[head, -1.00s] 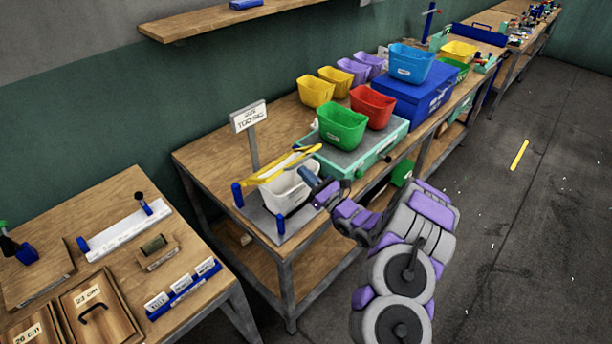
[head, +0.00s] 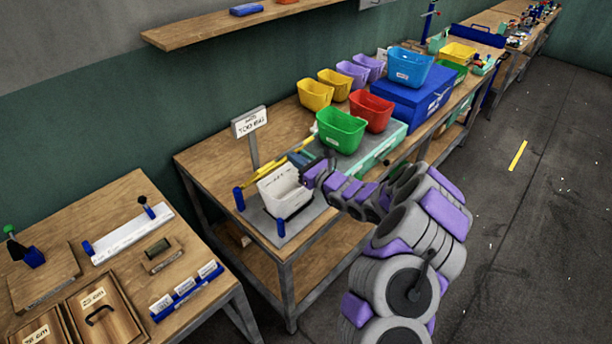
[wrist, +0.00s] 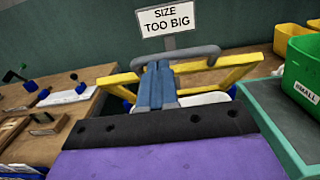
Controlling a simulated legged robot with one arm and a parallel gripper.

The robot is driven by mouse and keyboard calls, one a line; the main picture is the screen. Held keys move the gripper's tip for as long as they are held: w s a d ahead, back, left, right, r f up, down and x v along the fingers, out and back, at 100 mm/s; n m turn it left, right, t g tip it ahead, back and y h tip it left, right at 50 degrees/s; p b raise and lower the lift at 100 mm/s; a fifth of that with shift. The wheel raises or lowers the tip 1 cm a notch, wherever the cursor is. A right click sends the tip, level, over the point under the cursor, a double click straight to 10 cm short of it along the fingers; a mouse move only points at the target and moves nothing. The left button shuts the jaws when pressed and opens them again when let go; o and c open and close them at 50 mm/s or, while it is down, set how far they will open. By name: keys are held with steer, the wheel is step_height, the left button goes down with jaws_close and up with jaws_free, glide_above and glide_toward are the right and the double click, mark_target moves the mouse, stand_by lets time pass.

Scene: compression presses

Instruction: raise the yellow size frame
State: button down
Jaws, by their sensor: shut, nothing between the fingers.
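The yellow size frame (head: 275,168) stands behind the white bin (head: 283,190), on the bench under the "SIZE TOO BIG" sign (head: 249,121). In the wrist view the yellow frame (wrist: 236,70) spans both sides of my gripper (wrist: 157,68). The blue fingers are shut and empty. A grey bar (wrist: 195,56) crosses at the fingertips; I cannot tell whether they touch it. In the head view my gripper (head: 298,158) is just above and behind the bin's right side. My fingers hide the middle of the frame in the wrist view.
A green bin (head: 341,130) and a red bin (head: 371,110) stand on the teal-edged platform (head: 372,150) to the right. Blue posts (head: 239,198) flank the white bin. A separate bench (head: 130,215) is at the left. The floor at right is open.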

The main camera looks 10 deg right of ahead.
steer(key=w+a+r+g+h+p, duration=0.2)
steer(key=w+a+r+g+p, duration=0.1)
steer(key=w+a+r+p, duration=0.2)
steer(key=shift+w+a+r+p, duration=0.45)
steer(key=shift+w+p, duration=0.55)
steer(key=shift+w, duration=0.45)
